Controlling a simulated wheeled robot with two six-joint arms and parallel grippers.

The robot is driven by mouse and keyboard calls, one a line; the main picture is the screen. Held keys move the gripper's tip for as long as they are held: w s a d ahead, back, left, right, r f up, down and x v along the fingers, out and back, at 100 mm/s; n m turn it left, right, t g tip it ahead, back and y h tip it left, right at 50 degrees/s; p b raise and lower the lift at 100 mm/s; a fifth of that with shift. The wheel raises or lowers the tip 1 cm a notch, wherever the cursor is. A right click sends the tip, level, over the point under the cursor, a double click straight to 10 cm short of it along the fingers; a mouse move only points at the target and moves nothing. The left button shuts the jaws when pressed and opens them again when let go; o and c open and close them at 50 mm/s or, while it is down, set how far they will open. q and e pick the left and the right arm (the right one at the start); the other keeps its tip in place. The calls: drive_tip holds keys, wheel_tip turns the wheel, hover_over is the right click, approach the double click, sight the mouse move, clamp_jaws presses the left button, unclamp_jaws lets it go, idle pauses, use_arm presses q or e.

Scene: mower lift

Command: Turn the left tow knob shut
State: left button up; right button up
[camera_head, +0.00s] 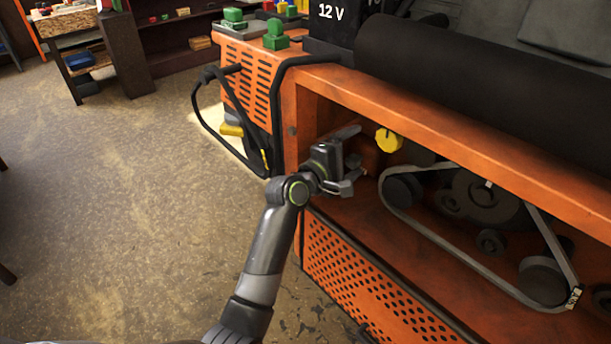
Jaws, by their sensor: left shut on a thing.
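My left gripper (354,160) reaches into the open orange mower housing, at its left end. Its fingers are closed around a knob that the gripper itself hides almost fully; by its place it is the left tow knob. A yellow knob (388,140) shows just right of and beyond the fingers, apart from them, under the housing's upper edge. How far either knob is turned cannot be told. My right gripper is not in view.
A grey belt (441,238) runs round dark pulleys right of the gripper. The orange upper rail (440,117) lies above the opening, a perforated orange panel (372,296) below. The floor at left is clear.

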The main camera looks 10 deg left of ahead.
use_arm(q)
drive_tip(key=shift+s+a+r, duration=0.35)
drive_tip(key=shift+a+r, duration=0.15)
drive_tip(key=shift+r, duration=0.2)
drive_tip(key=shift+c, duration=0.3)
drive_tip(key=shift+s+a+p, duration=0.2)
drive_tip(key=shift+s+p, duration=0.1)
drive_tip(key=shift+c, duration=0.8)
drive_tip(key=shift+v, duration=1.1)
drive_tip(key=shift+c, duration=0.8)
drive_tip(key=f+p+v, duration=0.2)
drive_tip(key=p+v, duration=0.2)
drive_tip(key=v, duration=1.1)
drive_tip(key=shift+s+f+p, duration=0.3)
drive_tip(key=shift+s+p, duration=0.05)
drive_tip(key=shift+s, duration=0.1)
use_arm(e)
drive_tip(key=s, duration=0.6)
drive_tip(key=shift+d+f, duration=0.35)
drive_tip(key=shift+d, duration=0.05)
